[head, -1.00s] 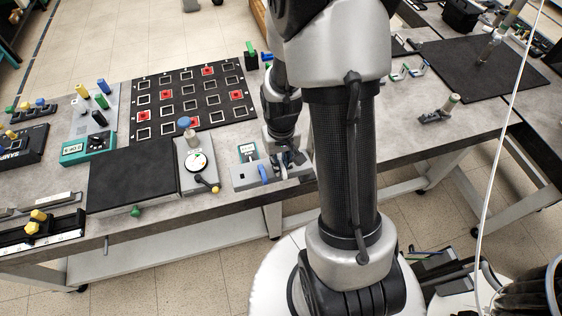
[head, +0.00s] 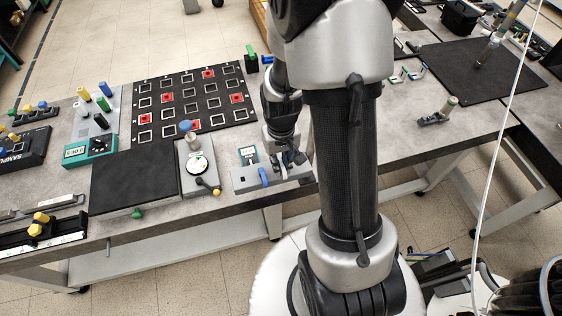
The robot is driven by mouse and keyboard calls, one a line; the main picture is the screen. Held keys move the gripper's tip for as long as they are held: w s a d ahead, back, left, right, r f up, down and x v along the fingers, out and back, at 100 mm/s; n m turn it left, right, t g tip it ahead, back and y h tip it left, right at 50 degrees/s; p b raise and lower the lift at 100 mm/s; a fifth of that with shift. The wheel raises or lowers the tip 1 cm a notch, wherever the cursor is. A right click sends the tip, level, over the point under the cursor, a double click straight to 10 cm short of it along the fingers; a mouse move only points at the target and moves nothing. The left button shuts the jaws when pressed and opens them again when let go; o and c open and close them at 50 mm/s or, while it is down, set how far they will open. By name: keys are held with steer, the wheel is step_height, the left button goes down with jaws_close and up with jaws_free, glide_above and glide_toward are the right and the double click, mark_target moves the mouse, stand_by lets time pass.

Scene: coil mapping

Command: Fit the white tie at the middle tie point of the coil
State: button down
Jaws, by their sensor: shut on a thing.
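My gripper (head: 287,158) points down at the front edge of the bench in the head view, at a grey block (head: 245,180) with a small display and a blue lever (head: 263,177). Its fingers are small here and partly hidden by my own arm. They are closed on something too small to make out. I cannot pick out the white tie, the coil or its middle tie point for sure.
Left of the gripper are a grey dial unit (head: 197,168), a black mat (head: 132,180) and a black board (head: 195,98) with red and black squares. A teal meter (head: 90,149) stands farther left.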

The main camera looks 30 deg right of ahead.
steer(key=shift+r, duration=0.1)
steer(key=shift+r+p, duration=1.3)
steer(key=shift+r, duration=0.35)
